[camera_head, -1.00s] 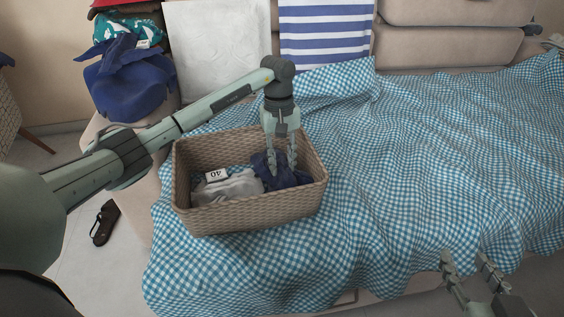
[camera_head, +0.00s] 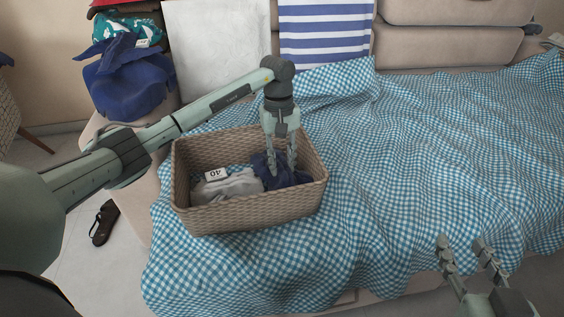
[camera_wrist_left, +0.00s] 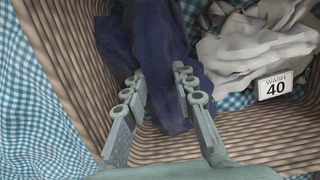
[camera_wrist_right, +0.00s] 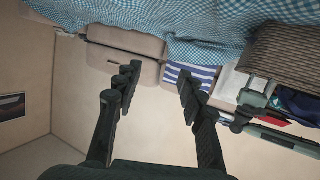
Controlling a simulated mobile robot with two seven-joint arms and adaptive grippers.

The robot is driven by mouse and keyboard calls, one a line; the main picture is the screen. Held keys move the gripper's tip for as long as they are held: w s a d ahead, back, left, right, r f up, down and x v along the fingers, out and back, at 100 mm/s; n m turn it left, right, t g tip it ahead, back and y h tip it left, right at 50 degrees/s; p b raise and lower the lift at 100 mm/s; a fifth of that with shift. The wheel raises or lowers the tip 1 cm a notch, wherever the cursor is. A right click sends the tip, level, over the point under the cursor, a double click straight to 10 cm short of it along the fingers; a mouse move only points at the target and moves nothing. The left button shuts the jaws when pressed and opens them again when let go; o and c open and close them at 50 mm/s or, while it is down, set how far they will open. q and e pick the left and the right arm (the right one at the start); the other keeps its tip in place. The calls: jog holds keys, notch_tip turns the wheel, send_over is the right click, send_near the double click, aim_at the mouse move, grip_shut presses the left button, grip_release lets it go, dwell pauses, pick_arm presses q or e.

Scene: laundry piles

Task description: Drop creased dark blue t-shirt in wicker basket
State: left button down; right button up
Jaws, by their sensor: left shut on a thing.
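In the left wrist view the t-shirt (camera_wrist_left: 155,45) runs between the two fingers (camera_wrist_left: 160,92), bunched inside the basket. A light grey garment (camera_head: 228,188) with a white "40" tag lies in the basket's left half. My right gripper (camera_head: 462,250) is open and empty at the lower right; its spread fingers (camera_wrist_right: 155,85) show in the right wrist view.
The blue checked cloth (camera_head: 420,140) covers the sofa and is clear right of the basket. A blue garment pile (camera_head: 125,85) sits on the back left armrest. A dark sandal (camera_head: 104,222) lies on the floor. A striped towel (camera_head: 325,30) hangs over the backrest.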

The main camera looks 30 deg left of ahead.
aim_at(280, 160)
pick_arm(q)
jog(key=shift+f, duration=0.2)
jog(key=shift+f+b, duration=0.1)
jog(key=shift+b, duration=0.2)
jog(key=c, duration=1.2)
grip_release()
pick_arm(e)
jog(key=r, duration=0.1)
jog(key=a+r+t, duration=0.1)
jog(key=r+y, duration=0.1)
jog(key=shift+w+a+r+t, duration=0.1)
jog(key=shift+w+a+t, duration=0.2)
jog(key=shift+a, duration=0.05)
jog(key=shift+d, duration=0.1)
